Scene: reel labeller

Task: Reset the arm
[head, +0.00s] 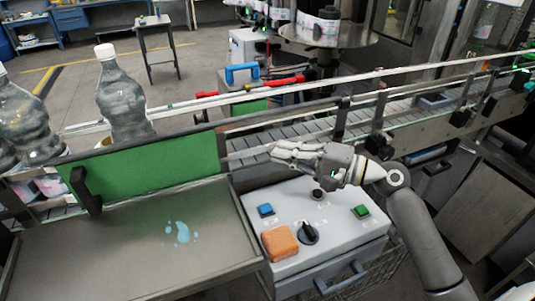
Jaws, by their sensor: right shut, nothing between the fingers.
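My right arm comes in from the lower right. Its gripper (285,153) is shut and empty. In the picture it lies over the upper edge of the control box (350,240), in front of the conveyor (265,137); whether it touches anything I cannot tell. The box has a blue button (265,210), a green button (361,211), a black rotary knob (308,233) and a dark round button (318,195) just below the gripper. My left gripper is not in view.
An orange sponge (280,242) lies on the box's left corner. A grey tray (125,240) with a small bluish puddle (182,232) is to the left, before a green panel (150,165). Clear bottles (122,100) stand behind on the left. Metal rails (400,72) run along the conveyor.

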